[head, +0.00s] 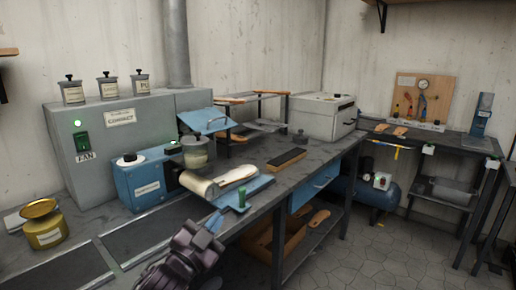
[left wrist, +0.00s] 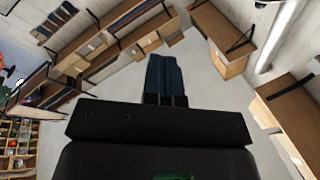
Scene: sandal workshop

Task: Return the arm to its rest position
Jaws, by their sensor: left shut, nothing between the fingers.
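My left gripper (head: 214,221) comes in at the bottom of the head view, in front of the workbench's near edge. Its bluish fingers are together with nothing between them. They point up towards the blue tray (head: 257,187) and a small green-handled piece (head: 241,197) at the tray's near corner; I cannot tell whether they touch. In the left wrist view the fingers (left wrist: 165,78) are also shut and empty, with shelves and a pale wall beyond them. My right gripper is in neither view.
A wooden crate (head: 262,246) sits on the shelf below. The floor (head: 370,260) at the right is clear.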

